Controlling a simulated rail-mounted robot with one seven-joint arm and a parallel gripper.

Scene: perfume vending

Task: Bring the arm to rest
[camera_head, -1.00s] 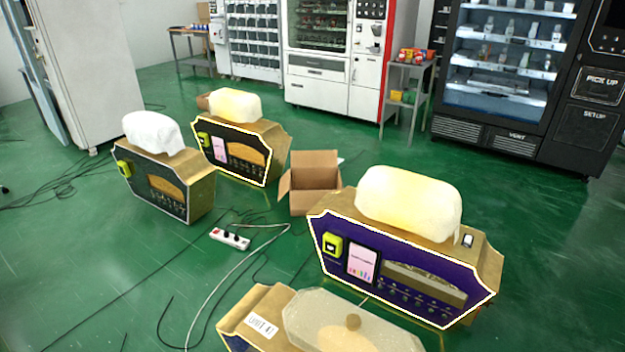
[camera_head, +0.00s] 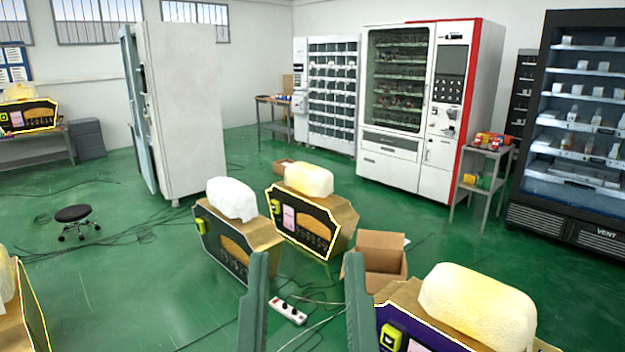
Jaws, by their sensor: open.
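My gripper (camera_head: 308,270) shows at the bottom middle of the head view as two upright dark green fingers. The fingers stand wide apart, and only floor, a power strip and cables show between them, so it is open and empty. The rest of my arm is below the picture edge. Beyond the fingers are perfume machines with rounded pale tops: a dark one with a white top (camera_head: 237,240), a yellow-outlined one (camera_head: 307,225) behind it, and a purple one (camera_head: 440,330) at the lower right, cut off by the picture edge.
An open cardboard box (camera_head: 375,262) stands on the floor behind the right finger. A power strip (camera_head: 288,311) and loose cables lie on the floor. A black stool (camera_head: 73,215) is at left. Tall vending machines (camera_head: 420,110) line the back. Green floor at left is largely clear.

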